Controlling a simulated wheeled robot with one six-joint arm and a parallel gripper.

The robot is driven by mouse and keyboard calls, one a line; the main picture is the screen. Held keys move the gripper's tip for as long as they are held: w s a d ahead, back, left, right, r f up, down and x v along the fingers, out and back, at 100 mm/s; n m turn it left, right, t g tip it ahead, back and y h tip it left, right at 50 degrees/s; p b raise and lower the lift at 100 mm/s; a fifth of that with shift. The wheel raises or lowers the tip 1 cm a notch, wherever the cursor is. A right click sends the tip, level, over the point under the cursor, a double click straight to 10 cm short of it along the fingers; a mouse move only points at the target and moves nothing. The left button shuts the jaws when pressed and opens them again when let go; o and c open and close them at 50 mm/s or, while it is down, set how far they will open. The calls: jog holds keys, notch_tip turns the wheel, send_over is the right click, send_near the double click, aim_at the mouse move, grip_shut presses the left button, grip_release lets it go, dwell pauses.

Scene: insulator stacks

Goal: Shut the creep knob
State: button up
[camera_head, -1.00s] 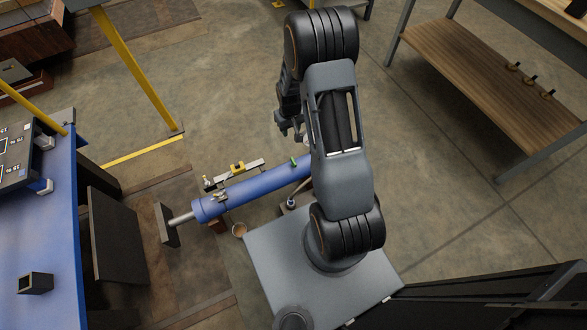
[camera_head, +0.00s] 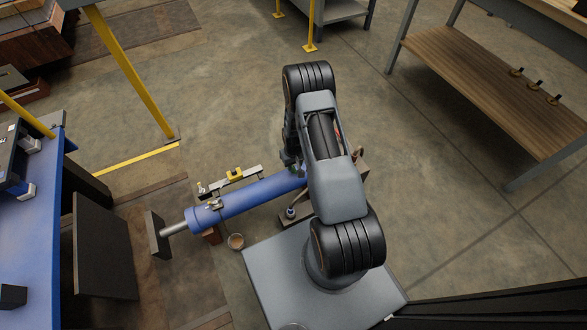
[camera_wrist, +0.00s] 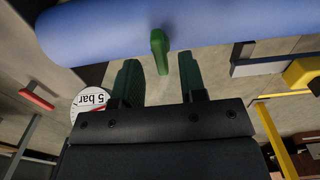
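A green knob (camera_wrist: 160,50) sticks out of the side of a blue cylinder (camera_wrist: 200,28) in the wrist view; I see no label naming it the creep knob. My gripper (camera_wrist: 159,70) is open, with its two green-padded fingers apart. The knob lies ahead of and between the fingertips in the picture, with a gap on each side; I see no contact. In the head view the blue cylinder (camera_head: 245,197) lies left of my arm, and my wrist (camera_head: 291,150) is over its right end. The arm largely hides the knob and fingers there.
A gauge marked 5 bar (camera_wrist: 90,100) and a red bar (camera_wrist: 37,100) are left of my fingers in the wrist view. A blue bench (camera_head: 40,230) is at left, a wooden-shelved table (camera_head: 490,90) at right.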

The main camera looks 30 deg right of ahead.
jog(key=shift+f, duration=1.1)
grip_shut()
